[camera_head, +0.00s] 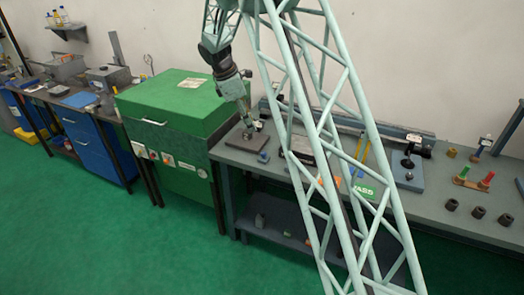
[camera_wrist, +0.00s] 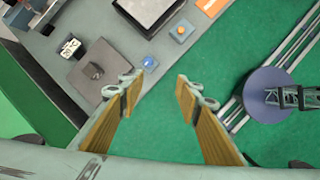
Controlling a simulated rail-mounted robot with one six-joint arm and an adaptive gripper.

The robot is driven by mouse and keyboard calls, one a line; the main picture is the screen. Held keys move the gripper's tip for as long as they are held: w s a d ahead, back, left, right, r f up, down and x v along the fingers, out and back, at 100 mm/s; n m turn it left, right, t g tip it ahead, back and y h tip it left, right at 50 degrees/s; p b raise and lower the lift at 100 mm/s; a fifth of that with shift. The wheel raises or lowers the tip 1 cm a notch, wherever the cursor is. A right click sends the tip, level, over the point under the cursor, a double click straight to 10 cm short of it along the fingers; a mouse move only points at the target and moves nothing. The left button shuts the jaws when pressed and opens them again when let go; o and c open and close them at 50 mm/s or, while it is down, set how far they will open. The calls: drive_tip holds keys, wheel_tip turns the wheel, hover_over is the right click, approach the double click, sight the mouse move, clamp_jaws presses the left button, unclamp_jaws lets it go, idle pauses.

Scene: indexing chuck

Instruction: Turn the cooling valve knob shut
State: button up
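A small round blue knob (camera_wrist: 149,62) shows in the wrist view near the front edge of the grey bench. It may be the cooling valve knob, but its valve setting cannot be read. My gripper (camera_wrist: 158,84) is open, with its two fingers wide apart and nothing between them. The blue knob lies just beyond the fingertips in the picture, nearer the left finger; no contact shows. In the head view my gripper (camera_head: 248,124) hangs over the left end of the bench, and the blue knob cannot be made out there.
A dark square plate (camera_wrist: 90,72) with a block on it lies left of the blue knob. An orange-yellow button (camera_wrist: 181,32) and a dark box (camera_wrist: 147,10) lie beyond. A green cabinet (camera_head: 172,115) adjoins the bench (camera_head: 235,153). Floor in front is open.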

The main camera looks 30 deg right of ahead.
sight(263, 153)
drive_tip(key=w+d+f+n+p, duration=0.1)
drive_tip(key=w+f, duration=0.3)
drive_tip(key=f, duration=0.4)
drive_tip(key=shift+w+d+n, duration=0.15)
drive_tip(key=shift+d+n, duration=0.35)
drive_tip(key=shift+d, duration=0.25)
drive_tip(key=shift+f, duration=0.1)
drive_tip(key=shift+s+d+p+x, duration=0.15)
drive_tip(key=shift+p+x, duration=0.2)
drive_tip(key=shift+x, duration=3.05)
drive_tip(key=shift+s+d+p+x, duration=0.15)
drive_tip(key=shift+p+x, duration=0.2)
drive_tip(key=shift+x, duration=3.05)
drive_tip(key=shift+h, duration=0.3)
drive_tip(key=c, duration=0.9)
